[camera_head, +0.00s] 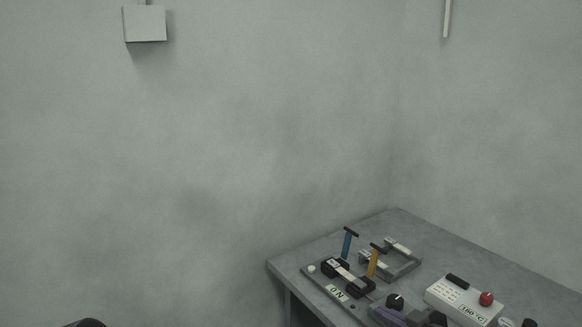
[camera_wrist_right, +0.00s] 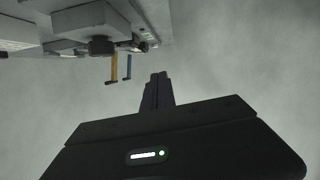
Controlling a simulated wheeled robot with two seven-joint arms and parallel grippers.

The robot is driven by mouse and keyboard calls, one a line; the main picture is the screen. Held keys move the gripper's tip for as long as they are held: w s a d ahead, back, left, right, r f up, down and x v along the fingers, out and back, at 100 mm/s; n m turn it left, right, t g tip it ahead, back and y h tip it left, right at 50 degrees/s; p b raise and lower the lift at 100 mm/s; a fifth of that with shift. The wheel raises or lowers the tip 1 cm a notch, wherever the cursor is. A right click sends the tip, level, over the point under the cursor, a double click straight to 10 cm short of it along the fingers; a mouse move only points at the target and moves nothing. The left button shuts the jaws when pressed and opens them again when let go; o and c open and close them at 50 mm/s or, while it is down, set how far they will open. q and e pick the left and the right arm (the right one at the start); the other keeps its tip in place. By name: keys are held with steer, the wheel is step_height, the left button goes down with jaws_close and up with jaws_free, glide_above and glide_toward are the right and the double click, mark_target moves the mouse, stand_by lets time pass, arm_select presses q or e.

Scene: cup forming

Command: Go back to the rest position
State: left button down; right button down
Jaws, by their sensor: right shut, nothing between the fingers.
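My right gripper (camera_wrist_right: 158,76) shows in the wrist view with its two dark fingers together and nothing between them. It points toward a plain grey wall, apart from the bench things. My left gripper is not in view; only a dark rounded shape shows at the bottom left edge.
A grey bench (camera_head: 352,238) stands in the corner. On it are a fixture with a blue lever (camera_head: 347,243) and an orange lever (camera_head: 373,263), a metal frame (camera_head: 405,268), and a white control box (camera_head: 455,299) with a red knob (camera_head: 486,299). Left of the bench is free.

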steer(key=s+a+f+m+g+h, duration=0.1)
steer(key=s+a+f+m+g, duration=0.2)
steer(key=f, duration=0.5)
steer(key=s+a+f+m+g, duration=0.1)
steer(key=s+a+f, duration=0.3)
steer(key=f, duration=0.5)
steer(key=s+a+f+m+g+h, duration=0.1)
steer(key=s+a+f+m+g, duration=0.1)
steer(key=s+f, duration=0.45)
steer(key=s+a+f+m+g, duration=0.1)
steer(key=s+a+f+g, duration=0.1)
steer(key=s+f, duration=0.4)
steer(key=s+a+f+m+g, duration=0.2)
steer(key=s+f+g, duration=0.2)
steer(key=s, duration=0.7)
step_height(320, 180, down, 2)
steer(key=shift+s+a+h, duration=0.3)
steer(key=shift+s+a, duration=0.05)
steer(key=shift+a, duration=0.05)
